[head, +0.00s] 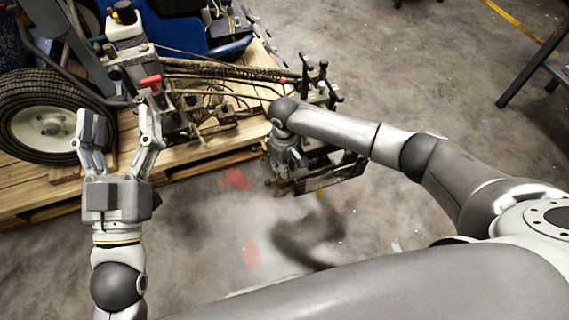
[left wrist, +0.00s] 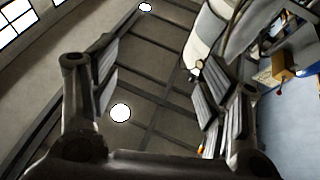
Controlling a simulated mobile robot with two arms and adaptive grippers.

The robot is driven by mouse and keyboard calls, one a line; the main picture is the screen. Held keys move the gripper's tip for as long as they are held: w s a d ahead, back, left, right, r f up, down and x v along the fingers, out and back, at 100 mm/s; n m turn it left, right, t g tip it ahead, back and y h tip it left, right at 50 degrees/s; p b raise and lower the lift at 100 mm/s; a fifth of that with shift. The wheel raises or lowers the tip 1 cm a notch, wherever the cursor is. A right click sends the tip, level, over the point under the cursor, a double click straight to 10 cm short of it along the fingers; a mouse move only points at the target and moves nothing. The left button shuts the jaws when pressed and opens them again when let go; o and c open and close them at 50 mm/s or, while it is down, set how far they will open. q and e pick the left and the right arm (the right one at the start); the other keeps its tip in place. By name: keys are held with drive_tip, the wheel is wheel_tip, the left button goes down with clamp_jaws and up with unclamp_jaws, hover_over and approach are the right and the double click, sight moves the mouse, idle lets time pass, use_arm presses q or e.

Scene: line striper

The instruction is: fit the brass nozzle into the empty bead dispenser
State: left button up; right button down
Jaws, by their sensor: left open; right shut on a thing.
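My left gripper (head: 120,118) is open, with its fingers pointing up toward the striper machine (head: 205,88). Nothing shows between its fingers; they also show apart in the left wrist view (left wrist: 155,95). My right gripper (head: 288,158) points down at the front right end of the machine, close to its frame. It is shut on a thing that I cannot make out. I cannot clearly pick out the brass nozzle or the bead dispenser among the machine's rods and fittings. A red lever (head: 150,81) stands just above the left gripper's fingers.
The machine stands on a wooden pallet (head: 200,159) with a large black tyre (head: 50,125) at left. A dark metal stand leg (head: 530,72) is at the upper right. Concrete floor (head: 400,50) is clear behind. Blurred red and dark marks show on the floor in front.

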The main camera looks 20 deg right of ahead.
use_arm(q)
drive_tip(key=shift+w+a+f+g+y, duration=0.1)
drive_tip(key=shift+w+f+g+y, duration=0.15)
drive_tip(key=shift+f, duration=0.25)
drive_tip(key=shift+w+f+g+y, duration=0.1)
drive_tip(key=shift+f+g+y, duration=0.05)
drive_tip(key=shift+f+g, duration=0.3)
drive_tip(key=shift+w+f+p, duration=0.2)
drive_tip(key=shift+f+p, duration=0.2)
drive_tip(key=shift+f, duration=0.15)
drive_tip(key=shift+f+g, duration=0.25)
drive_tip(key=shift+g, duration=0.15)
drive_tip(key=shift+f, duration=0.1)
drive_tip(key=shift+f, duration=0.2)
idle(0.3)
drive_tip(key=shift+r, duration=0.1)
